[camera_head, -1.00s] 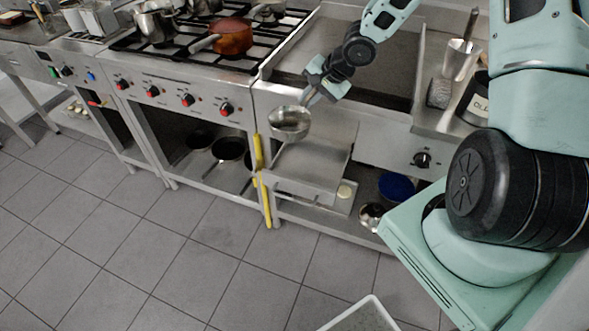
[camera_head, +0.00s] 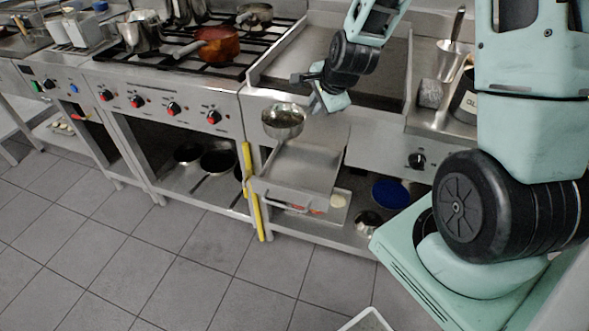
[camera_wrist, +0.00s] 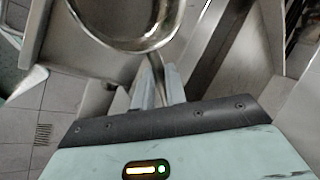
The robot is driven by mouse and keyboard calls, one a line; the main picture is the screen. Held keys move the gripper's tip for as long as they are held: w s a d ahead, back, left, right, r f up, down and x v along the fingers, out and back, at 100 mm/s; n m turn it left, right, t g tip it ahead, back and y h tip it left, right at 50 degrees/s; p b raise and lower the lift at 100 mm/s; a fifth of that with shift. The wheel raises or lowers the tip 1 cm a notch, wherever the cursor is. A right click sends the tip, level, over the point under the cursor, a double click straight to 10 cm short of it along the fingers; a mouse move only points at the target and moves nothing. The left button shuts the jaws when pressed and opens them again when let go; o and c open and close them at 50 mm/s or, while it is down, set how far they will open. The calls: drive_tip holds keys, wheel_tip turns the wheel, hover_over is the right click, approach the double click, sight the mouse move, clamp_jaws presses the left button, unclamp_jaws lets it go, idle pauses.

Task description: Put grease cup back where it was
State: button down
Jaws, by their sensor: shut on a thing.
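The grease cup (camera_head: 283,124) is a round, shiny metal cup in the head view, held in the air at the front of the griddle. It looks roughly upright. My gripper (camera_head: 316,101) is shut on its right side, at a handle or rim that is mostly hidden. In the wrist view the two fingers (camera_wrist: 161,88) close on a thin metal piece below the cup's rounded wall (camera_wrist: 120,48). In the head view the cup overlaps the back left of a pulled-out metal drawer or tray (camera_head: 300,168) under the griddle. I cannot tell the height between them.
The griddle (camera_head: 375,80) lies behind my gripper. A yellow bar (camera_head: 251,190) stands upright left of the drawer. The stove (camera_head: 170,90) at left holds a copper pan (camera_head: 219,45). A blue bowl (camera_head: 388,193) sits on the shelf below. The floor (camera_head: 130,260) in front is open.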

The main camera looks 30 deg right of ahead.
wheel_tip(320, 180, down, 17)
drive_tip(key=shift+f, duration=0.1)
idle(0.4)
drive_tip(key=shift+f+b, duration=0.15)
drive_tip(key=shift+b, duration=0.15)
drive_tip(key=c, duration=1.5)
unclamp_jaws()
drive_tip(key=shift+o, duration=0.3)
